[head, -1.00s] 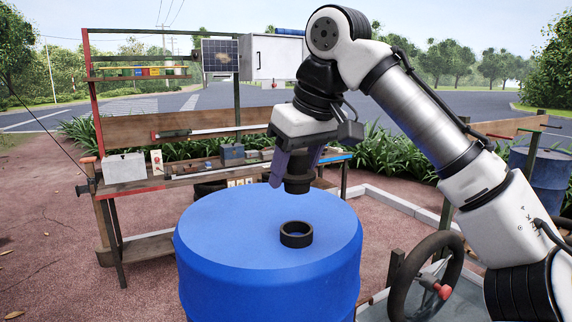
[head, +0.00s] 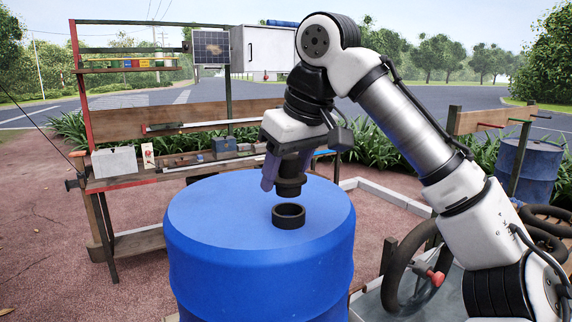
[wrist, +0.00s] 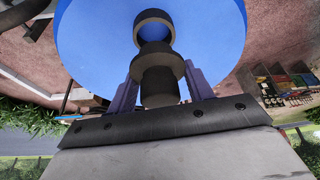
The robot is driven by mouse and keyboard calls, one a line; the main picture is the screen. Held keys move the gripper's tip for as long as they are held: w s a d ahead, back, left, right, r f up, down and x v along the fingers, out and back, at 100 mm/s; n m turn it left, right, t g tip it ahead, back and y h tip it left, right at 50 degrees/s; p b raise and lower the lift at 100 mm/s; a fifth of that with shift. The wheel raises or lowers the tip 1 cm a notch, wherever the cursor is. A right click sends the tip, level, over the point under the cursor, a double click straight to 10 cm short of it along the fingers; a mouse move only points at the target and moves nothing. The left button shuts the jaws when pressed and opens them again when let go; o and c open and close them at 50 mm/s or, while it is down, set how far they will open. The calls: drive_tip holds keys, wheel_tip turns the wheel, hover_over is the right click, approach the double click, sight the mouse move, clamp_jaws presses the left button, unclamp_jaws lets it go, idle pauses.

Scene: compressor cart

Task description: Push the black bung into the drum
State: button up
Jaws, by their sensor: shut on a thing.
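The blue drum (head: 255,245) stands upright in front of me. It also shows in the wrist view (wrist: 95,35). A black ring-shaped neck (head: 289,217) with an open hole sits on its top, and the neck also shows in the wrist view (wrist: 153,22). My gripper (head: 280,180) is above the drum top, just behind the neck. It is shut on the black bung (head: 291,186), which points downward. In the wrist view the bung (wrist: 158,75) sits between the two purple fingers and partly overlaps the neck. The bung is outside the hole, with a small gap.
A workbench (head: 190,172) with a grey block (head: 114,162), small boxes and a shelf stands behind the drum at left. A black wheel with a red knob (head: 433,277) is close at right. Another blue drum (head: 530,170) stands at far right.

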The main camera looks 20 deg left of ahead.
sight(286, 191)
drive_tip(key=shift+f+b, duration=0.4)
drive_tip(key=shift+f, duration=0.5)
drive_tip(key=shift+p, duration=0.9)
idle(0.9)
drive_tip(key=shift+f+b, duration=0.4)
drive_tip(key=shift+f, duration=0.5)
drive_tip(key=o, duration=1.1)
drive_tip(key=v, duration=1.3)
drive_tip(key=shift+d+r, duration=0.25)
drive_tip(key=shift+r, duration=0.1)
